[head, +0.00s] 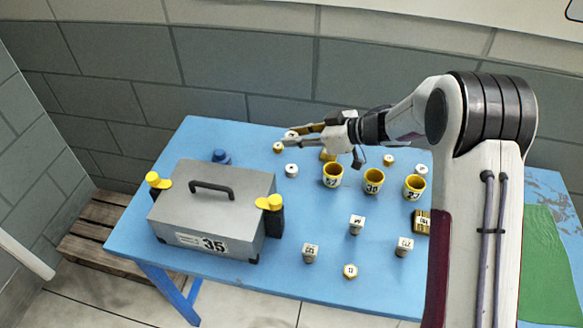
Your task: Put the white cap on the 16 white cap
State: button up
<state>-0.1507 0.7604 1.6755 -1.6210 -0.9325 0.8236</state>
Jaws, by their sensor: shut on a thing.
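My gripper (289,139) is over the back of the blue table, its fingers pointing left. It is shut on a small white piece (291,133) that looks like a white cap, partly hidden by the fingers. A white round cap (291,170) with a dark mark on top lies on the table, a little nearer than the gripper. Another white cap (421,169) lies at the back right, close to my arm. A cream round cap (350,271) with a dark mark lies near the front edge. I cannot read 16 on any of them.
A grey toolbox (212,208) marked 35 fills the table's left. Yellow cups (333,174) with number labels stand right of centre. Small brass pieces (278,147) and a blue knob (221,156) sit behind. The wall (250,75) borders the table.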

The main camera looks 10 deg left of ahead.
send_over(296, 170)
jog(key=shift+f, duration=3.15)
jog(key=shift+f, duration=1.85)
jog(key=shift+f, duration=0.1)
jog(key=o, duration=0.8)
jog(key=v, duration=1.2)
jog(key=shift+w, duration=0.15)
